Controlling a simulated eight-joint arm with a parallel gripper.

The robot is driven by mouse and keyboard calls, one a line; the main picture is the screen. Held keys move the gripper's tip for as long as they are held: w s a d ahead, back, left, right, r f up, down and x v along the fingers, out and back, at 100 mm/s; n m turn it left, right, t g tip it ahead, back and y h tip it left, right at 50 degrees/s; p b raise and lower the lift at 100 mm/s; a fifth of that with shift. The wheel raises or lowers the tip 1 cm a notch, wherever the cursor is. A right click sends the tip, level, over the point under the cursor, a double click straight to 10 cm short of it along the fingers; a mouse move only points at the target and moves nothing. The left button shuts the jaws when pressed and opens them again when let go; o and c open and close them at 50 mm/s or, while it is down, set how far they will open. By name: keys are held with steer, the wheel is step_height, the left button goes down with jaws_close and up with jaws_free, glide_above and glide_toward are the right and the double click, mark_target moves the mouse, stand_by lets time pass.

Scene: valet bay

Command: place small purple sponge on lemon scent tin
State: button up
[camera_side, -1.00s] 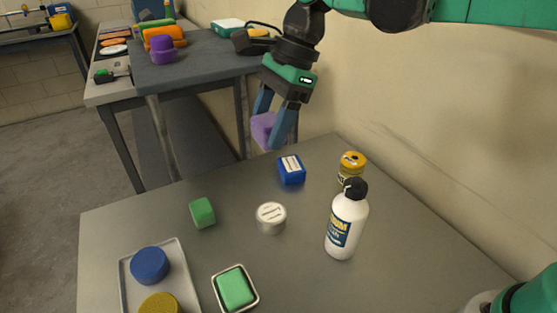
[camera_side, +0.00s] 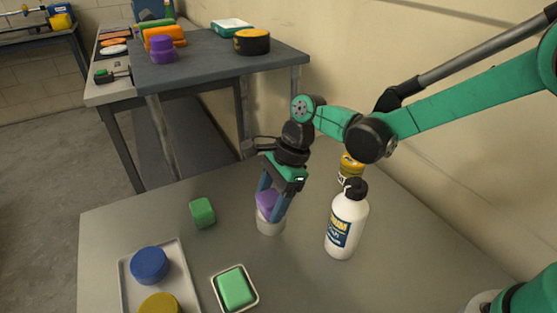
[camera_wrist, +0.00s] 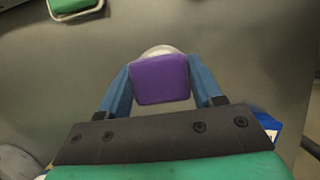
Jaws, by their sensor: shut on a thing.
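The small purple sponge (camera_side: 266,200) is held between the blue fingers of my gripper (camera_side: 271,206). In the wrist view the sponge (camera_wrist: 160,79) fills the space between both fingers. A round silver tin (camera_side: 269,225) is directly below the sponge in the side view. In the wrist view its pale rim (camera_wrist: 160,50) shows just past the sponge's far edge. The sponge looks at or just above the tin's lid; I cannot tell if they touch. A yellow tin (camera_side: 350,168) stands behind the white bottle. I cannot read either tin's label.
A white bottle with a black cap (camera_side: 346,222) stands right of my gripper. A green block (camera_side: 202,212) is to the left. A green sponge in a dish (camera_side: 235,288) and a tray (camera_side: 179,265) are in front. A blue box (camera_wrist: 267,122) is near my gripper.

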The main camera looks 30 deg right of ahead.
steer(key=shift+f, duration=0.15)
steer(key=o, duration=1.2)
steer(key=v, duration=1.2)
steer(key=shift+s+d+f+n+t+h, duration=0.2)
steer(key=shift+s+d+n+t+h, duration=0.95)
steer(key=shift+n, duration=1.85)
steer(key=shift+s+d+f+n+t+h, duration=0.25)
steer(key=shift+s+d+n+t, duration=1)
steer(key=shift+s+d+n, duration=1.2)
steer(key=shift+s+d+f+n+t+h, duration=0.15)
steer(key=shift+s+d+n+t+h, duration=0.85)
steer(key=shift+d+n, duration=2)
